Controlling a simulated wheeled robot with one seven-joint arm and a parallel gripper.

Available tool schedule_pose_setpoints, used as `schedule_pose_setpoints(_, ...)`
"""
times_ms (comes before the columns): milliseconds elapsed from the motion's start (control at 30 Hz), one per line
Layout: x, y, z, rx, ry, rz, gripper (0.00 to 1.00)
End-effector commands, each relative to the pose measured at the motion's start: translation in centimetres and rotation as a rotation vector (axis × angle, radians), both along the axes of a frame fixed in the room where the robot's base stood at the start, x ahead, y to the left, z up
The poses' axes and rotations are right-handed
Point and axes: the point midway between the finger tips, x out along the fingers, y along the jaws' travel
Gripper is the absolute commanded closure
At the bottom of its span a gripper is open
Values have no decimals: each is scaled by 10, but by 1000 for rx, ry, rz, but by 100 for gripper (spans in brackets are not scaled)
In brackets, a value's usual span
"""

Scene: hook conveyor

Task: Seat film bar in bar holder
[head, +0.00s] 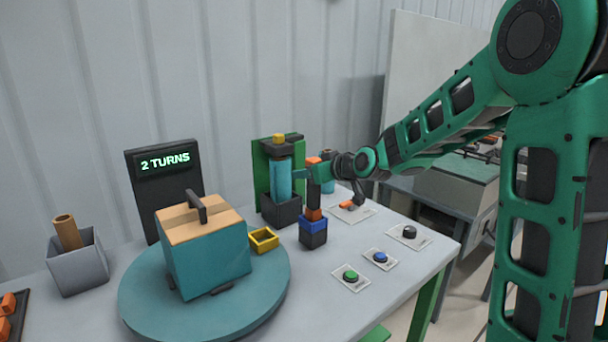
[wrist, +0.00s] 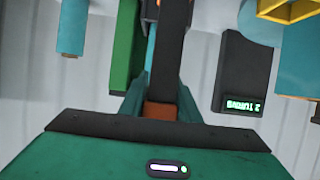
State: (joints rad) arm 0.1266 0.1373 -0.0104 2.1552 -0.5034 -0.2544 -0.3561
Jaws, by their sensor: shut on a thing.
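The film bar (head: 314,190), dark with an orange top and an orange lower part, stands upright in the head view. The bar holder (head: 312,238) is a small dark block with a blue rim, directly below the bar. The bar's orange lower end meets the holder's top; how deep it sits is hidden. My gripper (head: 308,174) is shut on the bar near its upper part. In the wrist view the teal fingers of my gripper (wrist: 161,108) flank an orange part, and the dark bar (wrist: 172,55) extends away from them.
A green-backed stand (head: 262,165) holding a teal roll (head: 281,180) is close left of the bar. A yellow open box (head: 264,240) and a turntable (head: 140,290) bearing a teal carton (head: 208,265) are farther left. Green (head: 350,276), blue (head: 380,257) and black (head: 409,232) buttons lie right.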

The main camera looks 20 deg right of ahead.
Motion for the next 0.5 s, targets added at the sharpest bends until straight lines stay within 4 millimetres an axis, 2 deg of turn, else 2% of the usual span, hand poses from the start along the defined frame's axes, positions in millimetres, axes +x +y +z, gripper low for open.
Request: schedule_pose_setpoints(500, 0, 0, -9, 1, 0, 0, 100)
